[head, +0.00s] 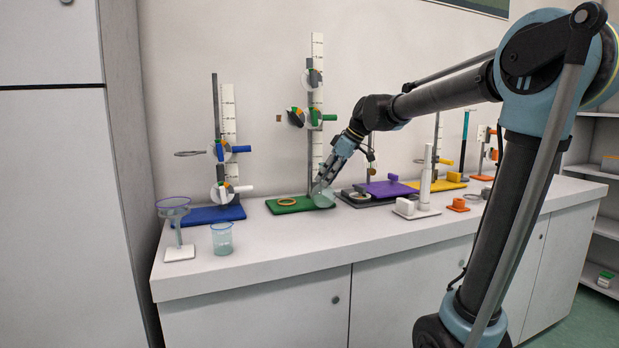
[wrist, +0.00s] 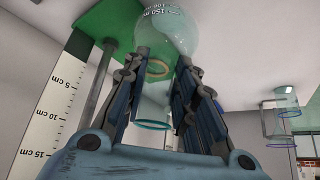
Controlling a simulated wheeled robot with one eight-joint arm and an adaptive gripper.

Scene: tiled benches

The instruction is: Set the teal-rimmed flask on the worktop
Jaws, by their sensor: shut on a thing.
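The teal-rimmed flask (head: 323,196) is a clear round-bottomed vessel at the right end of the green stand base (head: 297,206). My gripper (head: 326,182) comes down from the upper right and is shut on the flask's neck. In the wrist view, the flask's round body (wrist: 168,32) with volume marks lies beyond the fingertips of my gripper (wrist: 168,62). Its teal rim shows between the fingers, nearer the palm. I cannot tell whether the flask's bottom touches the green base. The pale worktop (head: 290,250) has bare surface in front of the stands.
A beaker (head: 222,238) and a funnel on a small stand (head: 174,212) are at the left. A blue-based stand (head: 208,215) is behind them. A white post stand (head: 418,207) and an orange block (head: 458,205) lie right of the flask. The front middle is clear.

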